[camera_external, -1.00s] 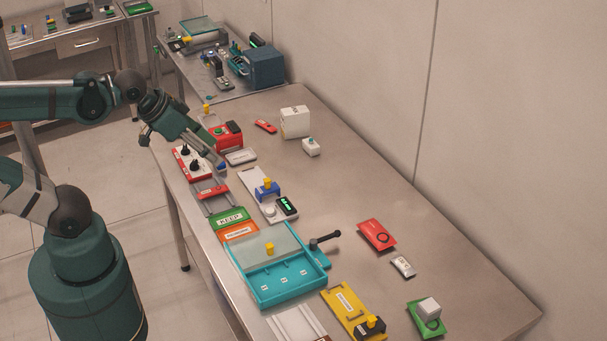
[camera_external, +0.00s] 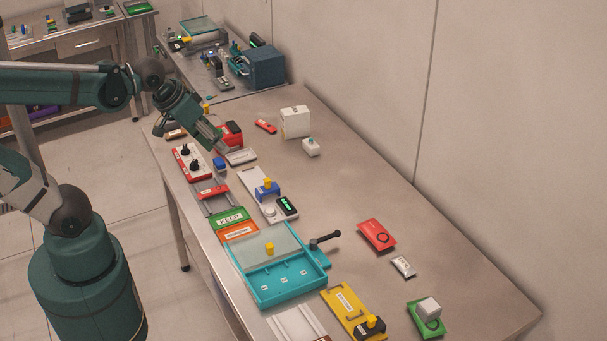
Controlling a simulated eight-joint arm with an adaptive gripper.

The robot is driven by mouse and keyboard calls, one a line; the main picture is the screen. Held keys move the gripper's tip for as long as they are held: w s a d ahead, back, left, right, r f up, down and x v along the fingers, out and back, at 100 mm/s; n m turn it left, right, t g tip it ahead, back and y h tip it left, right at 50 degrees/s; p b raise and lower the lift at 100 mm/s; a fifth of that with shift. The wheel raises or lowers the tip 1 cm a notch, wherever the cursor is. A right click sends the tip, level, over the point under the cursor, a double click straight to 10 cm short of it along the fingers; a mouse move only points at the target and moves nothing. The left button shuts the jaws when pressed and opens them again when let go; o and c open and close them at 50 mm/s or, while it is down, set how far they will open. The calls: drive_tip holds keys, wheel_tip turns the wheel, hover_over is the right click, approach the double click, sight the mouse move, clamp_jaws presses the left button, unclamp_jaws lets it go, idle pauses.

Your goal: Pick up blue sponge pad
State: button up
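A small blue block (camera_external: 219,165), which looks like the blue sponge pad, sits on the table just right of the red and white panel with two black knobs (camera_external: 187,162). My gripper (camera_external: 221,147) is above and behind it, over the area by the red box (camera_external: 230,129) and the pale flat tray (camera_external: 241,156). The fingertips are clear of the blue block in this view. The fingers are small and seen at an angle, so their opening cannot be made out.
A white device with a blue and yellow fixture (camera_external: 267,189) stands to the right. The green and orange labelled panels (camera_external: 229,219) and a teal tray (camera_external: 290,292) lie nearer. A white box (camera_external: 295,122) stands at the back. The table's middle right is mostly clear.

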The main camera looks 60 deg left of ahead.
drive_tip(key=w+a+f+n+g, duration=0.2)
drive_tip(key=w+a+f+n, duration=0.25)
drive_tip(key=w+a, duration=0.35)
drive_tip(key=n+g, duration=0.4)
drive_tip(key=n, duration=0.7)
hover_over(220, 163)
drive_tip(key=f, duration=1.9)
drive_tip(key=shift+w+d+f+p, duration=0.1)
drive_tip(key=shift+w+d+p, duration=0.1)
drive_tip(key=shift+p, duration=0.2)
drive_tip(key=shift+s+a+f, duration=0.15)
drive_tip(key=shift+a+f, duration=0.2)
drive_tip(key=shift+f, duration=0.05)
drive_tip(key=shift+f, duration=1.3)
drive_tip(key=shift+f, duration=0.1)
drive_tip(key=shift+d+f, duration=0.1)
drive_tip(key=shift+f, duration=2.4)
